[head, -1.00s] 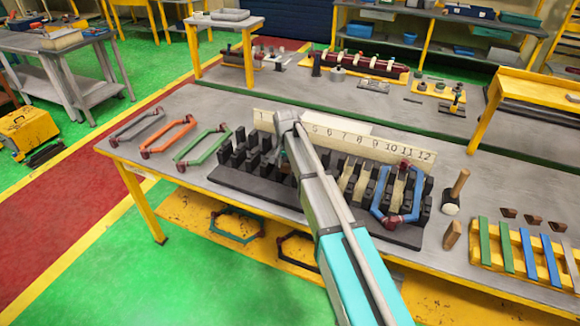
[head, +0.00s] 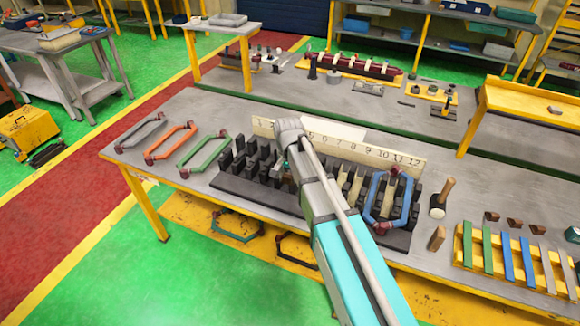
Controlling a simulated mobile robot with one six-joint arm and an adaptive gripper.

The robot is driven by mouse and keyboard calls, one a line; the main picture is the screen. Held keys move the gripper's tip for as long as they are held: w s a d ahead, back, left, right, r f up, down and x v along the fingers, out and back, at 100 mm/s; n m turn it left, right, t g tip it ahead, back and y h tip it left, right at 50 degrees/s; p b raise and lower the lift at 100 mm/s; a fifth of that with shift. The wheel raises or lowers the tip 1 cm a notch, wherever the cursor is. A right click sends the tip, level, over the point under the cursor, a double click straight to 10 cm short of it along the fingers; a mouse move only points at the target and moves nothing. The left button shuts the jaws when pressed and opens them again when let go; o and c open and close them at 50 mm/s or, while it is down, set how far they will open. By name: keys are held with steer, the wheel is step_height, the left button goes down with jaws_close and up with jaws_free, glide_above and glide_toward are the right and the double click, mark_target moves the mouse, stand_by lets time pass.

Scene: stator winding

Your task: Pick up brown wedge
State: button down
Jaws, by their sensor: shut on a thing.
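Three small brown wedges (head: 514,223) lie in a row at the right of the table, behind the yellow rack. My arm reaches over the black slotted stator block (head: 250,190). My gripper (head: 283,166) is at the left-middle of its slots, below the numbered board. Only a bit of it shows past my wrist. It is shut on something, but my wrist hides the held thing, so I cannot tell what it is. I also cannot tell whether it touches the slots.
A blue coil (head: 372,195) stands on the block's right end. Grey, orange (head: 171,143) and green coils lie at left. A mallet (head: 441,197), a wooden block (head: 437,238) and a yellow rack (head: 468,262) of coloured strips are at right. The numbered board (head: 350,145) stands behind the block.

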steer(key=shift+s+d+r+p, duration=0.15)
steer(key=shift+s+r+p, duration=0.15)
steer(key=shift+s, duration=0.45)
steer(key=shift+s+d+r+p, duration=0.15)
steer(key=shift+s+r, duration=0.2)
steer(key=shift+s, duration=0.35)
steer(key=shift+f, duration=0.15)
step_height(320, 180, down, 9)
steer(key=b, duration=0.9)
stand_by(0.9)
steer(key=shift+f, duration=0.1)
steer(key=shift+w, duration=0.1)
stand_by(0.5)
steer(key=shift+a, duration=0.15)
